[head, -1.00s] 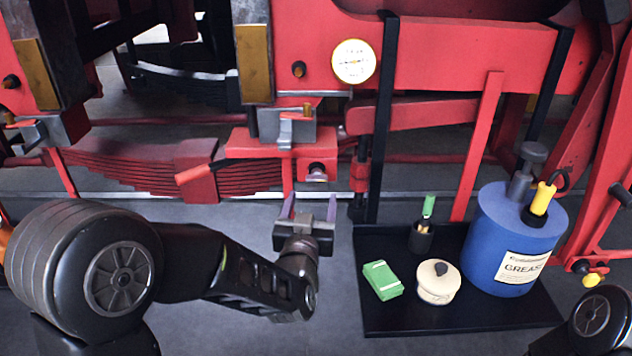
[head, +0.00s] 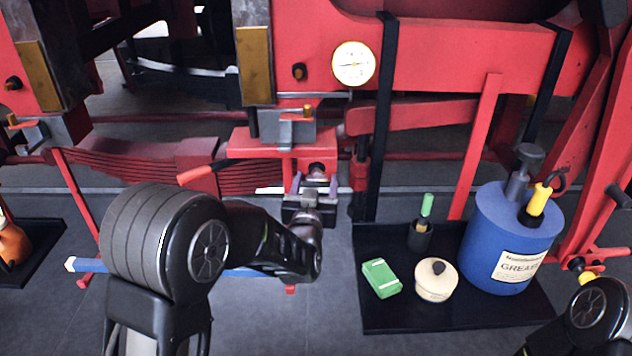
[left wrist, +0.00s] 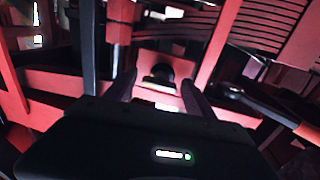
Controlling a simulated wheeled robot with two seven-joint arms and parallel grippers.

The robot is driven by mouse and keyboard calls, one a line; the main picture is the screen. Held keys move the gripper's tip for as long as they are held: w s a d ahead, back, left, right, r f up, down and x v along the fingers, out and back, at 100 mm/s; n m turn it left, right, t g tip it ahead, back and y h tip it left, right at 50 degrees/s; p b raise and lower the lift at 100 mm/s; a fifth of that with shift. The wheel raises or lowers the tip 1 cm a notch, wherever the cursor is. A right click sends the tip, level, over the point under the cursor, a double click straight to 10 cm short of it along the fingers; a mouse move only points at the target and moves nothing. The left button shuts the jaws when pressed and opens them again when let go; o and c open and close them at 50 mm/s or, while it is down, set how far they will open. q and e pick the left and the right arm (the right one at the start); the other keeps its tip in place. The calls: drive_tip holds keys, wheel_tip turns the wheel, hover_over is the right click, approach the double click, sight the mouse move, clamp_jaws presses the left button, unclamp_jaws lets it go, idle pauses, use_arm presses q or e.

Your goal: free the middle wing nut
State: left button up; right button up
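A dark round knob with a paler grey part below it (head: 316,168) sits on a red block under the grey bracket; I take it for the middle wing nut, though its wings are not clear. It also shows in the left wrist view (left wrist: 158,74). My left gripper (head: 318,187) is open just in front of it, pointing toward it. In the left wrist view the two fingers (left wrist: 158,92) stand apart, left and right of the knob. I cannot tell whether they touch it. My right gripper is out of view.
A black tray (head: 400,322) at the right holds a blue grease drum (head: 490,245), a cream pot (head: 436,285), a green block (head: 381,279) and a dark cup (head: 419,238). A black upright post (head: 382,120) stands right of the gripper. A red leaf spring (head: 150,172) lies left.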

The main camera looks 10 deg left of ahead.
use_arm(q)
drive_tip(key=c, duration=1.2)
drive_tip(key=n+y+b, duration=0.1)
drive_tip(key=n+b, duration=0.5)
drive_tip(key=b, duration=0.3)
drive_tip(key=n+b, duration=0.6)
drive_tip(key=b, duration=0.4)
drive_tip(key=n+t+y+b, duration=0.1)
drive_tip(key=n+b, duration=0.6)
drive_tip(key=b, duration=0.2)
drive_tip(key=shift+d+f+y+b, duration=0.15)
drive_tip(key=shift+f+y+b, duration=0.1)
drive_tip(key=shift+y+b, duration=0.05)
drive_tip(key=shift+r+n+y+b, duration=0.2)
drive_tip(key=shift+n+b, duration=0.6)
drive_tip(key=shift+n, duration=0.45)
drive_tip(key=shift+r+n+y+b, duration=0.1)
drive_tip(key=shift+n+y+b, duration=0.1)
drive_tip(key=shift+n+b, duration=0.85)
drive_tip(key=o, duration=1.4)
